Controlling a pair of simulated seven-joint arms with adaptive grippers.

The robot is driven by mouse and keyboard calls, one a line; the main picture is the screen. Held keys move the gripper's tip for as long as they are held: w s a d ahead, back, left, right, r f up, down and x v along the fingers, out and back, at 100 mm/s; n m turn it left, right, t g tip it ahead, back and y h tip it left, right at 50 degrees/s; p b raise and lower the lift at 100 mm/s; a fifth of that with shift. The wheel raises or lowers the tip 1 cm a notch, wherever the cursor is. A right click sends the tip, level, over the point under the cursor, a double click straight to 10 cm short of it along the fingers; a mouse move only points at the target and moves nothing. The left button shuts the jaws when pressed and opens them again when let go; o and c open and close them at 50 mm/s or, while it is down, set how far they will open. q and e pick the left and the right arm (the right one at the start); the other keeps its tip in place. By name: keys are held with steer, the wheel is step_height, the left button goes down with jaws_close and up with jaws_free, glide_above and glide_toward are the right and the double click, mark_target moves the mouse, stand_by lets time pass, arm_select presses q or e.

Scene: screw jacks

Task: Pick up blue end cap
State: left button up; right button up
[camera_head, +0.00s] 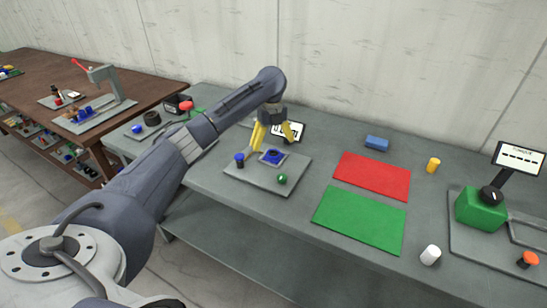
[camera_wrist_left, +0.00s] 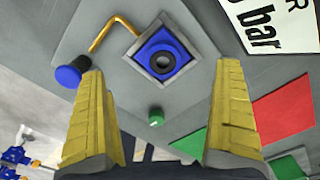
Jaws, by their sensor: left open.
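Two blue parts are on a grey plate (camera_head: 258,181); I cannot tell for sure which is the end cap. One is a blue round part with a dark centre hole (camera_wrist_left: 163,56), seated in a square grey-rimmed recess; it also shows in the head view (camera_head: 272,157). The other is a blue knob-like piece (camera_head: 239,158) at the plate's left, also in the left wrist view (camera_wrist_left: 70,75). My left gripper (camera_head: 272,140) is open and empty, with yellow fingers above the plate. In the left wrist view the recess lies between the fingertips. My right gripper is not in view.
A green knob (camera_head: 282,179) and a bent brass rod (camera_wrist_left: 108,36) are on the plate. A gauge sign (camera_head: 291,130) stands behind. Red (camera_head: 372,176) and green (camera_head: 358,220) mats lie to the right, with a blue block (camera_head: 377,142) and yellow cylinder (camera_head: 433,165) beyond.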

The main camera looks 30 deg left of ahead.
mark_target(273, 153)
arm_select(q)
steer(key=shift+w+f, duration=0.1)
steer(key=shift+f, duration=2.55)
steer(key=shift+c, duration=0.4)
jaws_close()
